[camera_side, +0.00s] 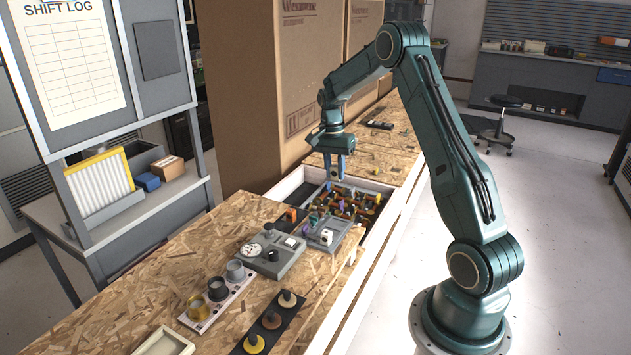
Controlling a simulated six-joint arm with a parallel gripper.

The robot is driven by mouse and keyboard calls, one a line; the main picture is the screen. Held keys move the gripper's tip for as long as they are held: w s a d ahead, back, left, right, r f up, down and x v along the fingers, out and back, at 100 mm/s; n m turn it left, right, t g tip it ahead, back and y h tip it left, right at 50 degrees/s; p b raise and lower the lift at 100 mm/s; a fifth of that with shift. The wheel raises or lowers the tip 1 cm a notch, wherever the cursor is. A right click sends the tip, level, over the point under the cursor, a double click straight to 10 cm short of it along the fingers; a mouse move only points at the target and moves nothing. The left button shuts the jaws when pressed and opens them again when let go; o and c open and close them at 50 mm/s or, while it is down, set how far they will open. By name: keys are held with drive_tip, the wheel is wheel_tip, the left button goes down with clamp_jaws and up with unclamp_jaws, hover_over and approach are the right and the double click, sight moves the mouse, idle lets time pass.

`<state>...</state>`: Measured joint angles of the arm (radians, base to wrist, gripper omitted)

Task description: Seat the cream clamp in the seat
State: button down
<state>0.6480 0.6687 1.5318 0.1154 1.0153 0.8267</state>
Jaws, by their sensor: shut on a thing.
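My gripper (337,178) points down just above the far part of a white-walled bin (288,183). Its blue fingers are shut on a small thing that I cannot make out. Below it, the bin holds a jumble of small coloured clamps (352,203), orange, yellow, purple and dark. I cannot pick out the cream clamp for certain. A grey fixture plate (318,241) at the bin's near end carries a small whitish block (326,237). Which part is the seat is not clear at this size.
A grey device with a dial (268,252) stands nearer on the chipboard bench. Nearer still are a white strip with several cups (216,296) and a black strip with round knobs (270,322). Large cardboard boxes (270,90) stand close behind the bin. Chipboard at left (150,270) is clear.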

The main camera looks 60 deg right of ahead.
sight(334, 180)
wheel_tip(334, 180, down, 11)
drive_tip(key=t, duration=0.1)
drive_tip(key=shift+f, duration=0.2)
drive_tip(key=shift+f, duration=0.15)
idle(0.3)
drive_tip(key=shift+f, duration=2.7)
drive_tip(key=shift+f, duration=1.15)
drive_tip(key=c, duration=1.1)
unclamp_jaws()
wheel_tip(334, 180, up, 14)
drive_tip(key=shift+f, duration=0.1)
drive_tip(key=shift+a, duration=0.1)
